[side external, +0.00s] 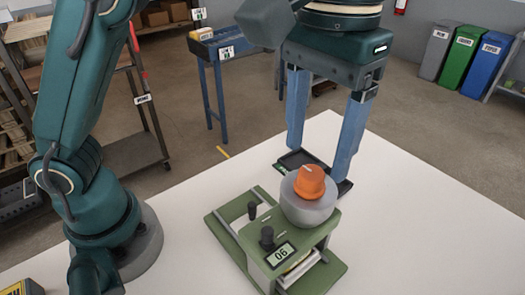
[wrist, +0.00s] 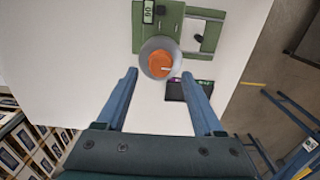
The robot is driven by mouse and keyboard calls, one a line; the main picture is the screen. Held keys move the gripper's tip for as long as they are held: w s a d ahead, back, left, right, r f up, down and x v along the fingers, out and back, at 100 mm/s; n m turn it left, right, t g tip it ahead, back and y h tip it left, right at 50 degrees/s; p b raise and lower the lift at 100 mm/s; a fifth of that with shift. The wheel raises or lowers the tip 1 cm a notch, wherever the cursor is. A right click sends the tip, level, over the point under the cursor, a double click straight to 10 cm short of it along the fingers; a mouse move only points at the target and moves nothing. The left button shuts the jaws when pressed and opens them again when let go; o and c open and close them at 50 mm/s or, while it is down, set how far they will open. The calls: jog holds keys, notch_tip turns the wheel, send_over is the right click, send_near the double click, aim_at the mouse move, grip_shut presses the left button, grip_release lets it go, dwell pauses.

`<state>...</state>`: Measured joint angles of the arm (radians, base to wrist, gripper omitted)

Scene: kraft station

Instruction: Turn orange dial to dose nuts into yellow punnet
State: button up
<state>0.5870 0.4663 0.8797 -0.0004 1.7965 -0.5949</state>
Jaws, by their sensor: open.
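The orange dial (side external: 310,182) sits on a round grey base (side external: 306,208) on the green dosing machine (side external: 262,238). In the wrist view the dial (wrist: 159,64) shows a white pointer mark toward the right. My gripper (side external: 318,170) points down with its blue fingers wide apart, empty, on either side of the dial. In the wrist view my gripper (wrist: 159,74) has its fingertips just short of the dial, apparently not touching it. No yellow punnet is clearly visible; a yellow and dark object (side external: 22,287) is cut off at the lower left.
The machine carries a small two-digit display (side external: 281,254) and black knobs (side external: 267,237). A black tray (side external: 291,158) with a green label lies behind the dial, close to the fingers. The white table is otherwise mostly clear. Bins (side external: 483,65) stand far behind.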

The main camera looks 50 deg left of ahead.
aim_at(312, 172)
jog(key=shift+f, duration=1.8)
jog(key=shift+c, duration=0.3)
grip_shut()
